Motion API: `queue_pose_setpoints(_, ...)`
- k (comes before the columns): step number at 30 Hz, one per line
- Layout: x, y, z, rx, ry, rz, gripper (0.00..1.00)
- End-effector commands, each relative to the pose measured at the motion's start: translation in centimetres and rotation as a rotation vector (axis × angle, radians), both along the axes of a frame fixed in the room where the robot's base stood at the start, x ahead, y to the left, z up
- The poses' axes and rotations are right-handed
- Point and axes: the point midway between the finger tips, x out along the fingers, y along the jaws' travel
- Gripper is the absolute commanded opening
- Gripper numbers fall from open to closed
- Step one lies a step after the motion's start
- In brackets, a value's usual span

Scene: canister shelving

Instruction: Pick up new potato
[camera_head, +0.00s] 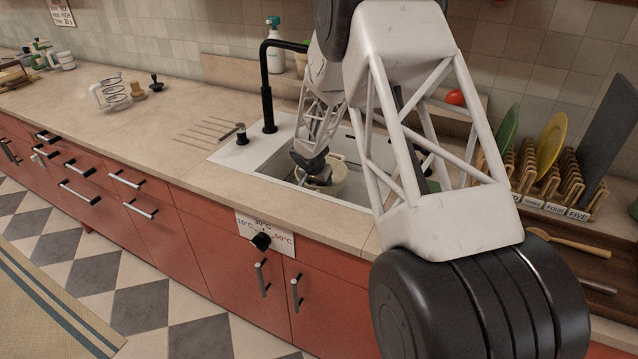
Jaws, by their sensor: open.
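My gripper (311,177) is small in the view, at the end of my white lattice arm. It points down into the white sink (262,161), at the left side of a cream bowl (338,180). Its jaws are open. The bowl is in the sink basin and is partly covered by my gripper. I cannot make out a new potato; the inside of the bowl is mostly hidden by my gripper and too small to read. I cannot tell whether the fingers touch anything.
A black faucet (266,85) stands behind the sink, left of my arm. A soap bottle (276,50) is at the wall. A red round item (455,97) and a plate rack (545,180) are at right. The left counter (175,110) has free room.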

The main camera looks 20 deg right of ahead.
Motion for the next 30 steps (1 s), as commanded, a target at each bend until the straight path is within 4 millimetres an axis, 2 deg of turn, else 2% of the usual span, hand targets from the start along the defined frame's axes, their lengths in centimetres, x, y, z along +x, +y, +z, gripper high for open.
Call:
queue_pose_setpoints(9,0.00,0.02,0.01,0.000,0.000,0.000,0.61)
queue_pose_setpoints(18,0.00,0.01,0.02,0.000,0.000,0.000,0.20)
queue_pose_setpoints(25,0.01,0.02,0.11,0.000,0.000,0.000,0.20)
queue_pose_setpoints(30,0.03,0.01,0.90,-0.001,-0.001,0.000,0.20)
